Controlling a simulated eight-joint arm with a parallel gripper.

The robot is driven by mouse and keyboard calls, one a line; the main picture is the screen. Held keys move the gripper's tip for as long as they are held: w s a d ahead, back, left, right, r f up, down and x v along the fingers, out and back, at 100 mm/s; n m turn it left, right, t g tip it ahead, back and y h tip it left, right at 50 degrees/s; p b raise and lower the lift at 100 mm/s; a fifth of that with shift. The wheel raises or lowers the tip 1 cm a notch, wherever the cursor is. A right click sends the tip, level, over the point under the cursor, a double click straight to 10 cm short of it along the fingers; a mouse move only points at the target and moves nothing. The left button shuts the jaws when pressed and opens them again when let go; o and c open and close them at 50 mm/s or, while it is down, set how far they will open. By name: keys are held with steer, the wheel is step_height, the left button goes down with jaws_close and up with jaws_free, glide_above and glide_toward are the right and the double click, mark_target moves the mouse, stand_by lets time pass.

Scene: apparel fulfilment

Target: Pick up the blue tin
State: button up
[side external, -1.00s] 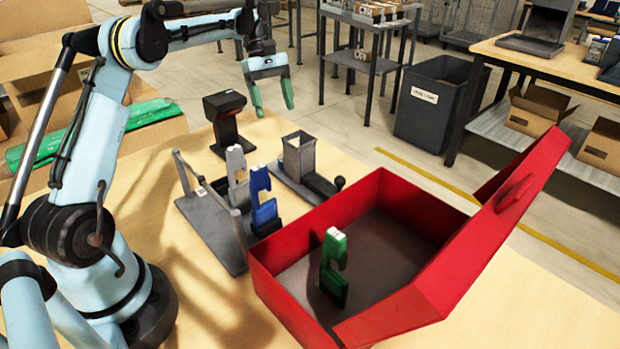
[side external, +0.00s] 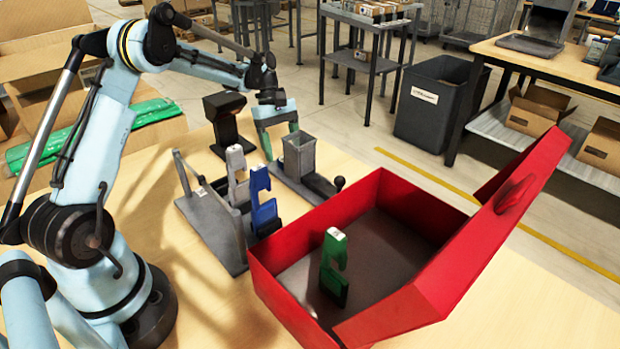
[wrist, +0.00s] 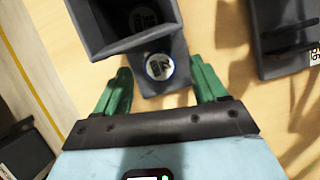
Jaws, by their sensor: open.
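The blue tin (wrist: 160,67) shows in the wrist view as a small round thing with a white printed top and a blue rim. It sits at the foot of the grey hopper-like holder (wrist: 168,42). My gripper (wrist: 159,75) is open, with one green finger on each side of the tin in the picture and a gap to both. I cannot tell how far above it the fingers are. In the side view my gripper (side external: 279,143) hangs beside the grey holder (side external: 299,156), and I cannot make out the tin there.
A red open box (side external: 290,247) holds a green upright item (side external: 334,265). Blue (side external: 262,200) and white (side external: 237,175) items stand on a grey rack (side external: 215,225) near the holder. A black device (side external: 228,122) stands behind them.

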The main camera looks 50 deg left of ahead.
steer(key=shift+x, duration=0.95)
steer(key=c, duration=1.1)
steer(key=shift+c, duration=0.2)
